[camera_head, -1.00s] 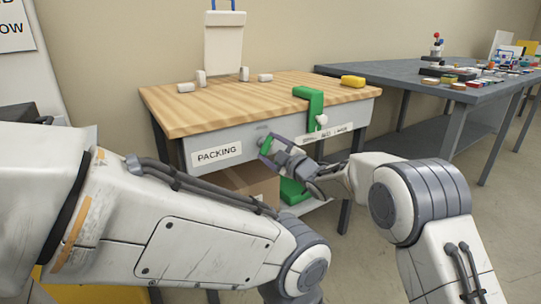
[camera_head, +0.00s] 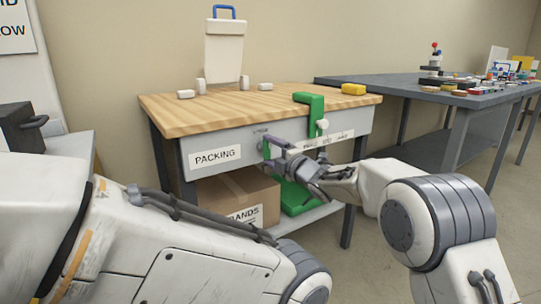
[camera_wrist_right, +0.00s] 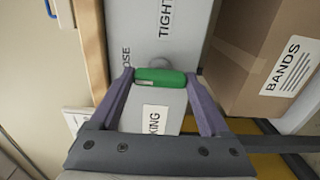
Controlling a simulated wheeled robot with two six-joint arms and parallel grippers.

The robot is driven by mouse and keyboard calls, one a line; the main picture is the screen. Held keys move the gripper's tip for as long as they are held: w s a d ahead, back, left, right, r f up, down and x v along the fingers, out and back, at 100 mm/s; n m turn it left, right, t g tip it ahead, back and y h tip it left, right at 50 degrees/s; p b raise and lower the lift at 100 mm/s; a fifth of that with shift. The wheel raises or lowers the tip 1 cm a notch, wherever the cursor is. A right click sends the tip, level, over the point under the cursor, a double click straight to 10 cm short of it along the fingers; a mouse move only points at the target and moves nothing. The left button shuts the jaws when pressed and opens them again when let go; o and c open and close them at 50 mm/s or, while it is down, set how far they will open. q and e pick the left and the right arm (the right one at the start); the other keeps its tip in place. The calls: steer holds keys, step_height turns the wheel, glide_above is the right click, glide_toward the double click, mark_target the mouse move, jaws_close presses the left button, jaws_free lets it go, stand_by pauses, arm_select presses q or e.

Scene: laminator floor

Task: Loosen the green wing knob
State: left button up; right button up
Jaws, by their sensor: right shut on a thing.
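The green wing knob (camera_wrist_right: 160,77) is on the grey front panel (camera_wrist_right: 175,25) of the wooden-topped bench. In the right wrist view it lies crosswise between the two purple-grey fingers. My right gripper (camera_wrist_right: 159,76) is shut on its two ends. In the head view the right gripper (camera_head: 268,144) is at the panel, and its fingers partly hide the knob. A "TIGHT" label (camera_wrist_right: 166,17) and a partly hidden label ending in "OSE" (camera_wrist_right: 127,57) are beside the knob. My left arm crosses the lower left of the head view; its gripper is out of frame.
A green bracket (camera_head: 312,108) hangs over the bench's front edge, right of the knob. A cardboard box (camera_head: 228,192) stands on the shelf below, beside a green part (camera_head: 295,198). A yellow block (camera_head: 353,89) lies on the wooden top (camera_head: 215,112). A grey table (camera_head: 400,88) stands behind right.

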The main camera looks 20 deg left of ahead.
steer(key=shift+f, duration=0.1)
stand_by(0.3)
steer(key=o, duration=1.2)
steer(key=shift+s+d, duration=0.35)
steer(key=shift+d, duration=0.15)
steer(key=p+v, duration=0.2)
steer(key=v, duration=0.7)
steer(key=shift+s, duration=0.2)
